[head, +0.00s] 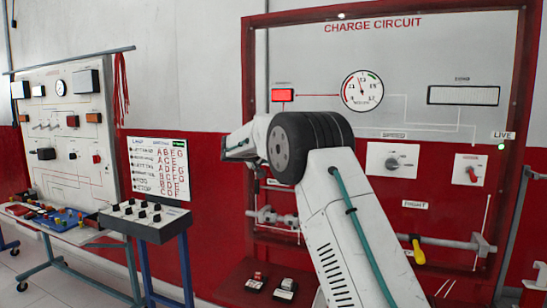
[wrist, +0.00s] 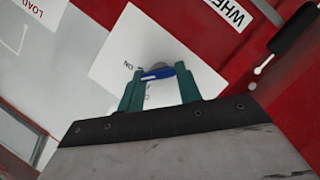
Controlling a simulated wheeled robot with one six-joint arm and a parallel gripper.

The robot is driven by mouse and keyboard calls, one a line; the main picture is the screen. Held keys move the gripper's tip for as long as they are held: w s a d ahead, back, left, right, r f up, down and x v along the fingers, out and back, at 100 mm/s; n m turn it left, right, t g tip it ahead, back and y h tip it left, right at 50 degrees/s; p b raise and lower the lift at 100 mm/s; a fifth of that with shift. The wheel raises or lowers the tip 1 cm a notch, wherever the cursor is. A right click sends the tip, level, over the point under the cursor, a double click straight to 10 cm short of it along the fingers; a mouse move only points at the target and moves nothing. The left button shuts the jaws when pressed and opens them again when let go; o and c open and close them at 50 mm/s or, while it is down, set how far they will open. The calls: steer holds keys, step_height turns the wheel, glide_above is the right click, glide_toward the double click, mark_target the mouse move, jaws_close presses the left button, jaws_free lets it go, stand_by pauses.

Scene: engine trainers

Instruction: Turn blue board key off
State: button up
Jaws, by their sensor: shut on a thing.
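In the wrist view a blue key (wrist: 157,74) sits on a grey round mount on a white plate (wrist: 112,58). The letters ON show left of the key, and a small round mark shows below it. My gripper (wrist: 158,80) has its two green fingers on either side of the key and is shut on it. The picture is tilted, so I cannot tell for sure which mark the key points to. In the head view my arm hides the gripper and the key.
In the head view the CHARGE CIRCUIT board (head: 440,60) carries a gauge (head: 362,91), a red switch (head: 472,175) and a yellow handle (head: 418,252). A grey control box (head: 148,222) and a white trainer board (head: 60,110) stand at left. A dark handle (wrist: 295,32) shows at the wrist view's upper right.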

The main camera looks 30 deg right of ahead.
steer(key=n, duration=0.1)
steer(key=n+h, duration=0.1)
steer(key=n, duration=0.1)
steer(key=shift+a+f, duration=0.1)
steer(key=shift+f, duration=0.1)
steer(key=n+h, duration=0.2)
steer(key=n, duration=0.1)
steer(key=shift+w+f+g, duration=0.1)
steer(key=shift+f+g, duration=0.05)
steer(key=shift+g, duration=0.15)
steer(key=shift+n, duration=0.4)
steer(key=o, duration=1)
steer(key=shift+a, duration=0.1)
steer(key=v, duration=0.7)
steer(key=shift+a, duration=0.35)
steer(key=shift+f, duration=0.1)
